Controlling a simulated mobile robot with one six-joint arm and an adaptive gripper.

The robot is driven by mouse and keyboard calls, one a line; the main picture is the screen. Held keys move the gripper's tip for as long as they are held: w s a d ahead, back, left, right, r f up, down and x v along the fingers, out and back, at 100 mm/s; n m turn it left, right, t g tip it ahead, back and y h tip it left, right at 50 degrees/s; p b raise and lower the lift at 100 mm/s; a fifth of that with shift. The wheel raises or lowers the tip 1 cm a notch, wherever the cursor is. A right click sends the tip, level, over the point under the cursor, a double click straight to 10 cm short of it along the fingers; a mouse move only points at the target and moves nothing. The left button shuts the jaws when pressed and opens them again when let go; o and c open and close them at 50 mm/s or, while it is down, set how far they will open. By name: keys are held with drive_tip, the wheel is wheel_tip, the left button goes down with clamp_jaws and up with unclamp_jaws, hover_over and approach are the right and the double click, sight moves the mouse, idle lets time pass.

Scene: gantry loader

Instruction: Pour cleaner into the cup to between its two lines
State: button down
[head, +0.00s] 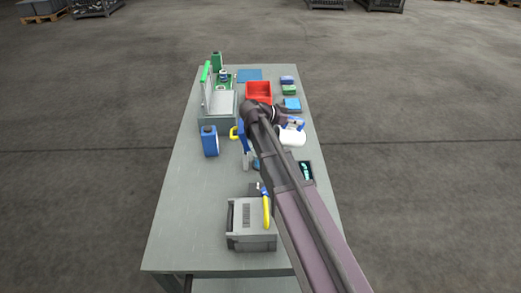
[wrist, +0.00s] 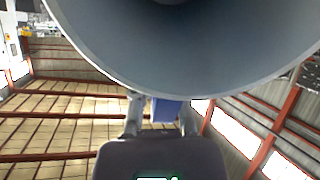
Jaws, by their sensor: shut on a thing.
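In the head view my gripper (head: 247,130) is at the end of my dark arm, over the middle of the table. In the wrist view my gripper (wrist: 162,112) is shut on a blue thing (wrist: 166,110), of which only part shows. A blue upright piece (head: 243,137) at the gripper in the head view looks like the same thing. A blue bottle (head: 210,142) stands on the left of the table. A small greyish piece (head: 247,160) below the gripper may be the cup. I cannot make out its lines or any liquid.
A grey box with a yellow-handled tool (head: 267,212) stands in front. A red bin (head: 258,90), an open grey case (head: 218,118) and blue and green blocks (head: 289,89) are farther back. A white roll-like thing (head: 292,138) lies right of my arm. The front left table is clear.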

sight(298, 130)
drive_tip(key=shift+s+a+r, duration=0.1)
drive_tip(key=shift+a, duration=0.6)
drive_tip(key=shift+a+r+h, duration=0.4)
drive_tip(key=shift+r+h, duration=0.05)
drive_tip(key=shift+h, duration=0.15)
idle(1.3)
drive_tip(key=shift+d+f+y, duration=0.25)
drive_tip(key=shift+y, duration=0.15)
drive_tip(key=shift+w+d+f+g+y+p, duration=0.2)
drive_tip(key=shift+d+f+y, duration=0.25)
drive_tip(key=shift+f, duration=0.2)
drive_tip(key=shift+w+d+f+g+y+p, duration=0.1)
drive_tip(key=shift+d+f+g+y+p, duration=0.15)
drive_tip(key=shift+f+y, duration=0.35)
drive_tip(key=shift+d+f+y, duration=0.1)
drive_tip(key=shift+f+y, duration=0.15)
drive_tip(key=shift+f, duration=0.2)
drive_tip(key=shift+d+f, duration=0.15)
drive_tip(key=shift+w+d+f+g+y, duration=0.15)
drive_tip(key=shift+d+f+y, duration=0.1)
drive_tip(key=shift+f+y, duration=0.2)
drive_tip(key=shift+d+f+g+y, duration=0.1)
drive_tip(key=shift+d+f+y, duration=0.1)
drive_tip(key=shift+f+y, duration=0.25)
